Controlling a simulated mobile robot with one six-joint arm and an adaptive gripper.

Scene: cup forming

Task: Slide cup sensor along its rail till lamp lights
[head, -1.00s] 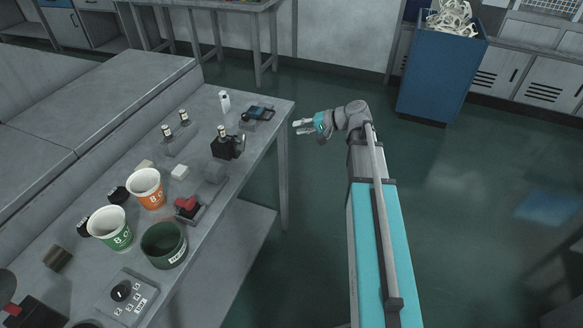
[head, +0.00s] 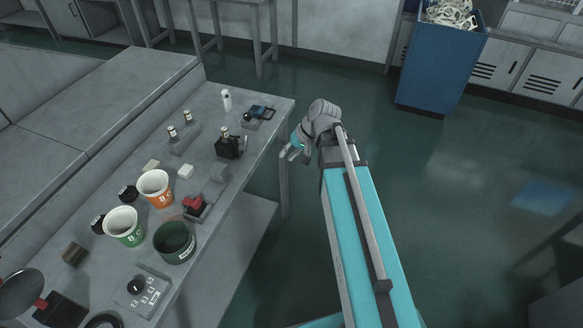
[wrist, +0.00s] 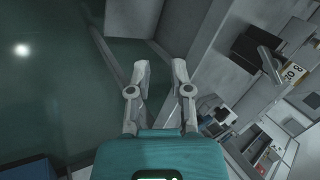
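My gripper (head: 290,153) is open and empty, just off the right edge of the table. In the wrist view its two fingers (wrist: 160,72) stand apart with nothing between them. A black block with a red top (head: 195,205) sits on a grey base near the table's front edge. A black device with a side knob and a small post (head: 229,146) stands farther back. I cannot tell which of these is the cup sensor. No rail or lit lamp can be made out clearly.
The grey table (head: 262,150) also bears an orange cup (head: 156,190), a green cup (head: 124,228), a dark green tub (head: 174,243) and a knob panel (head: 143,291). A blue bin (head: 433,78) stands at the back right.

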